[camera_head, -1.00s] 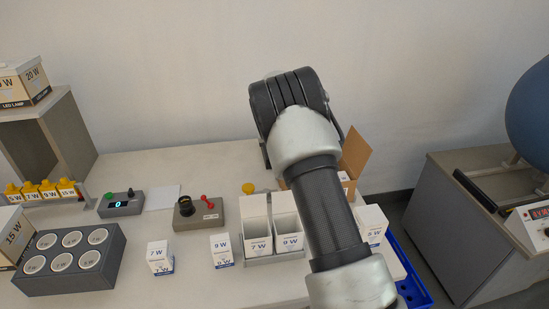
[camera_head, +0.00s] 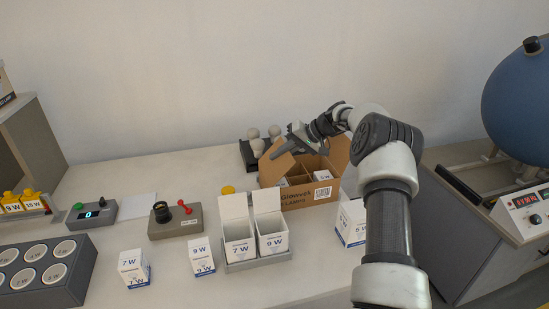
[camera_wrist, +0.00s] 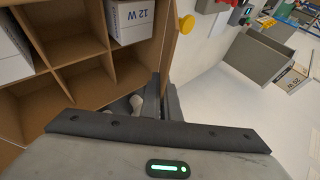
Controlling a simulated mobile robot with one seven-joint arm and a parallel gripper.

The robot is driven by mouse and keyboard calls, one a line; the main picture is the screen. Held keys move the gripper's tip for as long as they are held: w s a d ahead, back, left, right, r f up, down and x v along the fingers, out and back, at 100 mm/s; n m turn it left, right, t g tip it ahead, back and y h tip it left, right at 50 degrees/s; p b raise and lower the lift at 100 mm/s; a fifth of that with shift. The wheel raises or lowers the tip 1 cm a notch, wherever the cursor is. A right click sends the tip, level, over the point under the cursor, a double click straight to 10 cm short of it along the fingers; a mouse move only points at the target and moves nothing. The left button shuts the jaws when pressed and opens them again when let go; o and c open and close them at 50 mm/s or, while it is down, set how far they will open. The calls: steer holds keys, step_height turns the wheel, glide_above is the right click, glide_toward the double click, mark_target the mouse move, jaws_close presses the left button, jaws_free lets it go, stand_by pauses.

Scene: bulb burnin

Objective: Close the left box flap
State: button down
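The cardboard box (camera_head: 310,194) stands open at the back right of the table. Its left flap (camera_head: 277,149) stands up and leans outward in the head view. In the wrist view the cardboard strip near the fingers looks like this flap (camera_wrist: 174,45). My gripper (camera_head: 295,140) is above the box's left side, close to the flap. The right flap (camera_head: 340,150) also stands up.
The box has dividers and holds white cartons, one marked 12 W (camera_wrist: 130,18). Several bulbs (camera_head: 274,131) stand in a dark holder behind the box. Two open white cartons (camera_head: 237,240) stand in front left. A white carton (camera_head: 351,225) is close at the right.

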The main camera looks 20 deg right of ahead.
steer(key=shift+d+f+y+b, duration=0.1)
steer(key=shift+f+y+b, duration=0.25)
steer(key=shift+y, duration=0.25)
steer(key=shift+f, duration=0.1)
steer(key=c, duration=2)
jaws_free()
steer(key=shift+d, duration=0.15)
steer(key=v, duration=1.7)
steer(key=shift+s+d+p, duration=0.15)
steer(key=shift+d+p, duration=0.05)
steer(key=shift+p, duration=0.2)
